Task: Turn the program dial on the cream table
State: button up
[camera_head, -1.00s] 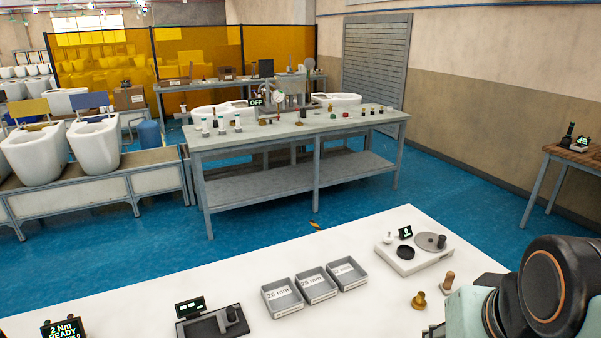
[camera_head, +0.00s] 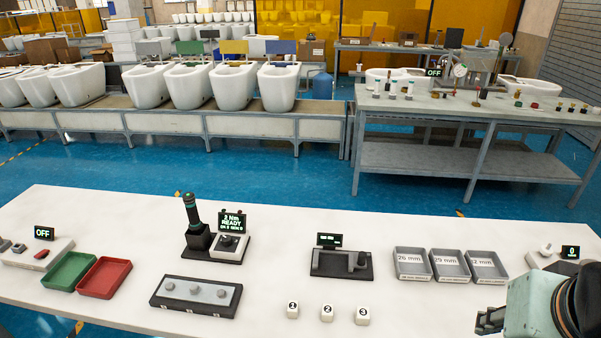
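The cream table (camera_head: 410,308) fills the front of the view. A unit on it carries a small screen (camera_head: 232,221) reading "2 Nm READY". A dark round knob (camera_head: 228,242) sits on the pale base below that screen, beside an upright dark green-and-black tool (camera_head: 193,222). I cannot tell for sure which control is the program dial; no label for it is readable. My gripper (camera_head: 489,321) is at the lower right, partly hidden by my arm and cut by the frame. It is well apart from the knob, and its finger opening is unclear.
A red tray (camera_head: 104,278) and a green tray (camera_head: 68,272) stand at left, near an "OFF" display (camera_head: 44,233). A dark block with several studs (camera_head: 196,293), numbered white cubes (camera_head: 327,313) and grey bins (camera_head: 447,278) stand on the table. Clear surface lies between them.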

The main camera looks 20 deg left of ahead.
aim_at(227, 242)
jog(key=u, duration=1.8)
jog(key=i+j+u, duration=0.2)
jog(key=i, duration=0.25)
